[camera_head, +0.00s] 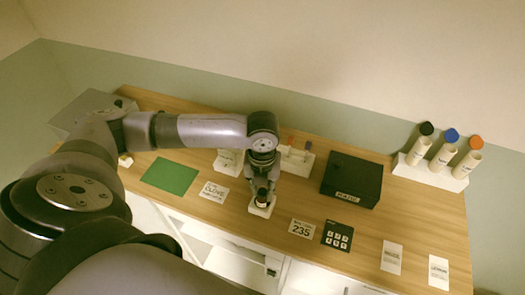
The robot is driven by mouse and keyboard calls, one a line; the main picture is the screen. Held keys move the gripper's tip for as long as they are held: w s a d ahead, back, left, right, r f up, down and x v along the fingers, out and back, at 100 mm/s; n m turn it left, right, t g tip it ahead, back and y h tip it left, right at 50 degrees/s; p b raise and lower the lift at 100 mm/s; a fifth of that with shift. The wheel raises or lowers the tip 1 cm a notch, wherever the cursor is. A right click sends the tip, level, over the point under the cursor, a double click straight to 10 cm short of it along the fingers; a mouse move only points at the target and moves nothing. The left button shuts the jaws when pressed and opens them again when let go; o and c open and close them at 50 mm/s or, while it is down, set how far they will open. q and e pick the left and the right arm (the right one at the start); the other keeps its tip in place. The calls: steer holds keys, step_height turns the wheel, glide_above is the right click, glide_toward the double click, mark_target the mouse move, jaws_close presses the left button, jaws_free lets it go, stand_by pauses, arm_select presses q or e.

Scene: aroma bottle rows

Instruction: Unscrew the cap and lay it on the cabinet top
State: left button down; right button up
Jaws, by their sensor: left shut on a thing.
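My left gripper (263,187) points down near the front edge of the wooden cabinet top (330,220). It is shut on the top of a small bottle (263,202), likely at its cap. The bottle seems to stand upright in a white holder (261,211). The gripper hides most of the bottle and its cap, so I cannot tell whether the cap is still threaded on. My right gripper is not in view.
A white rack (435,178) holds bottles with black, blue and orange caps. A black box (351,181) stands mid-right. A green mat (170,176), a CLOVE card (213,193), a 235 card (301,228) and a keypad (337,236) lie around. Bare wood shows right of the keypad.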

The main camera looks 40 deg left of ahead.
arm_select(q)
steer(key=n, duration=1.3)
steer(key=shift+n, duration=0.3)
steer(key=n, duration=0.4)
steer(key=c, duration=1.5)
jaws_free()
